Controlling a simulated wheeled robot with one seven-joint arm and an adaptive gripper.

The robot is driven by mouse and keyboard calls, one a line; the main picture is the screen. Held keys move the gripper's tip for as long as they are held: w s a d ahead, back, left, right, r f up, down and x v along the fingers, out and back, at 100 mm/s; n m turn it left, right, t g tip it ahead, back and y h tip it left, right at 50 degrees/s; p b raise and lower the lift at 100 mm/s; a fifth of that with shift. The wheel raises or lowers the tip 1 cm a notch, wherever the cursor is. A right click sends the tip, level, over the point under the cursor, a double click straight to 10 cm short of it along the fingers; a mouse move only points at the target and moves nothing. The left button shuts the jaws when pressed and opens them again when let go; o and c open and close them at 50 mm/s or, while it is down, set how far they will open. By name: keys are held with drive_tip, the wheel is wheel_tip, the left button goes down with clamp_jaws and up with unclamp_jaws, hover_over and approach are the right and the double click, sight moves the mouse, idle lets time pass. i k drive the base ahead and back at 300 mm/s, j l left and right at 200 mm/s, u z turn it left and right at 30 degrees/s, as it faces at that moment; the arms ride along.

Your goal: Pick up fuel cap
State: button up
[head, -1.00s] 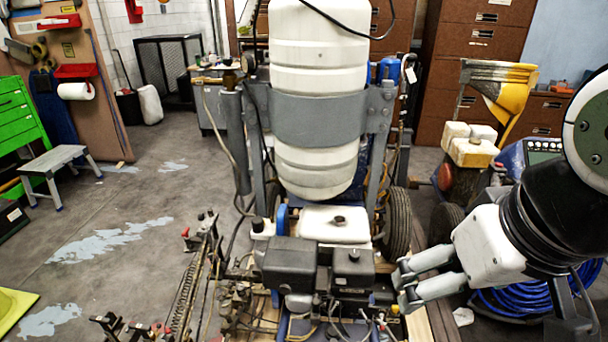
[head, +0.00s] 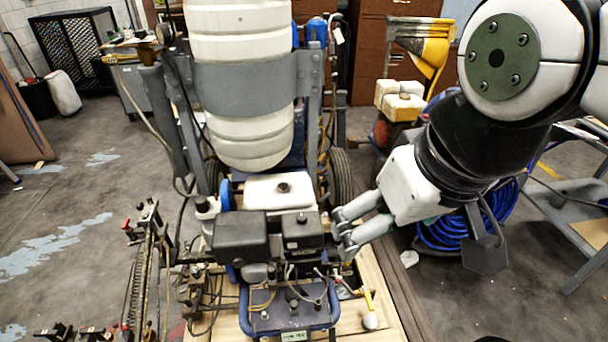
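The fuel cap (head: 283,187) is a small dark round cap on top of the white fuel tank (head: 262,193) of the line striper's engine. It sits in place, and nothing touches it. My gripper (head: 342,233) is to the right of and lower in the picture than the cap, beside the black engine housing. Its two grey fingers point left with a narrow gap between them. It looks open and holds nothing visible. Whether the fingertips touch the engine housing cannot be told.
A large white ribbed tank (head: 240,125) with a grey band stands behind the fuel tank. Black engine boxes (head: 240,236) lie in front of it. A coiled blue hose (head: 445,232) is on the floor behind my arm. Clear floor (head: 75,190) lies at left.

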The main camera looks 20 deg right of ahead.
sight(370, 322)
drive_tip(key=z, duration=0.7)
drive_tip(key=k+l+u, duration=0.15)
drive_tip(key=l, duration=0.2)
drive_tip(key=l+u, duration=0.2)
drive_tip(key=l, duration=0.15)
